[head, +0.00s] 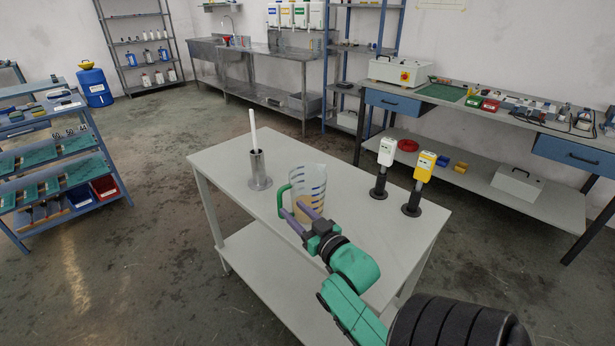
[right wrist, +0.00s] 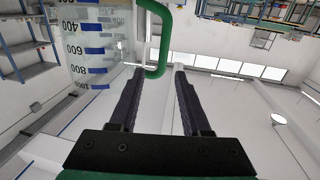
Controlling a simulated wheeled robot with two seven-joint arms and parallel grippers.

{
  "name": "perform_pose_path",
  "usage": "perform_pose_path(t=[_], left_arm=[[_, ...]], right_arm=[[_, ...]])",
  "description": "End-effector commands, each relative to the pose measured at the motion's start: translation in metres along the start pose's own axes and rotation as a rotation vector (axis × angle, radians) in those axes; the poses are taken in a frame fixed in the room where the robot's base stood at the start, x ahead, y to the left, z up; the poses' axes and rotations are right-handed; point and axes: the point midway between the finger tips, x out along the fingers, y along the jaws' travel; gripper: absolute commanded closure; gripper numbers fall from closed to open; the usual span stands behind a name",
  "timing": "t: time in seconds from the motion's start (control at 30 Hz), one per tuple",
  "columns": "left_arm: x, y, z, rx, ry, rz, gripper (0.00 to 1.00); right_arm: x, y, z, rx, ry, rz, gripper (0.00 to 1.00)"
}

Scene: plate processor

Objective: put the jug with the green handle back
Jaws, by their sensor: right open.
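The clear jug (head: 313,184) with blue markings and a green handle (head: 283,201) stands upright on the white table (head: 228,162), with yellowish liquid low inside. Its handle points left. My right gripper (head: 291,209) is at the handle, with its two purple fingers apart. In the right wrist view, the green handle (right wrist: 167,38) shows at the gap between the open fingertips (right wrist: 160,72), and the marked jug wall (right wrist: 90,45) is to the left. I cannot tell whether a finger touches the handle. My left gripper is not in view.
A metal cylinder (head: 260,172) with a white rod stands left of the jug. A white device (head: 386,152) and a yellow device (head: 425,166) on dark stands are to its right. The table's left front is clear. A blue shelf rack (head: 60,150) is at far left, workbenches behind.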

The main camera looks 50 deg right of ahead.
Motion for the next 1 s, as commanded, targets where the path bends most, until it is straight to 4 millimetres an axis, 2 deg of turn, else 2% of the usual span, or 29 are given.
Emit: perform_pose_path(t=[0.03, 0.1, 0.2, 0.3, 0.87, 0.93, 1.0], left_arm=[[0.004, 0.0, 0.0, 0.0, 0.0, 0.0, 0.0], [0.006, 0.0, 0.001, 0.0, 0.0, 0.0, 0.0], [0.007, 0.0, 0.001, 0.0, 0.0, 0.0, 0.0], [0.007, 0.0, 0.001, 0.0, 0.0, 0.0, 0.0], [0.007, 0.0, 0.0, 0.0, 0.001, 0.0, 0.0], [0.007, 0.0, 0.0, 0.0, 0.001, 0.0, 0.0], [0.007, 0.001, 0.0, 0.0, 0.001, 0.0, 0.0]], right_arm=[[-0.014, 0.0, 0.004, 0.0, -0.005, 0.001, 0.52], [-0.029, 0.001, 0.002, -0.001, -0.003, 0.001, 0.52], [-0.043, 0.001, 0.002, 0.0, -0.003, 0.001, 0.52], [-0.049, 0.0, 0.0, -0.001, 0.0, 0.0, 0.52], [-0.049, 0.0, 0.001, 0.0, -0.004, 0.0, 0.52], [-0.047, -0.005, 0.01, 0.002, -0.051, -0.004, 0.52], [-0.044, -0.018, 0.032, 0.001, -0.162, -0.016, 0.52]])
